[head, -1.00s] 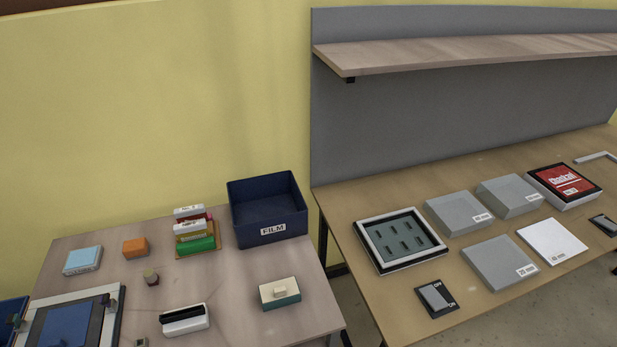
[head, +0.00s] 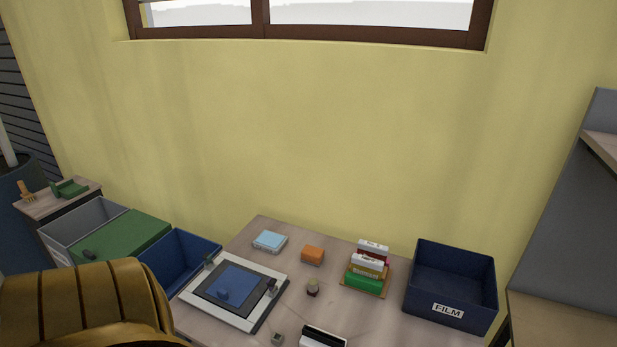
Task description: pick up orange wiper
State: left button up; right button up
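An orange block (head: 312,255), which looks like the orange wiper, lies on the wooden table toward its back edge. It sits between a light blue block (head: 270,241) on its left and a rack of small coloured boxes (head: 366,272) on its right. Nothing touches it. Neither of my grippers is in view. A large bronze banded shape, which seems to be part of my own arm, fills the lower left corner.
A navy bin marked FILM (head: 451,285) stands at the table's right end. A framed panel with a blue pad (head: 236,289) lies at the left front, and a small round knob-like piece (head: 312,288) nearer the middle. Blue (head: 181,260) and grey (head: 84,225) bins stand left of the table.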

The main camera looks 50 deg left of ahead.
aim_at(311, 256)
jog(key=u, duration=1.55)
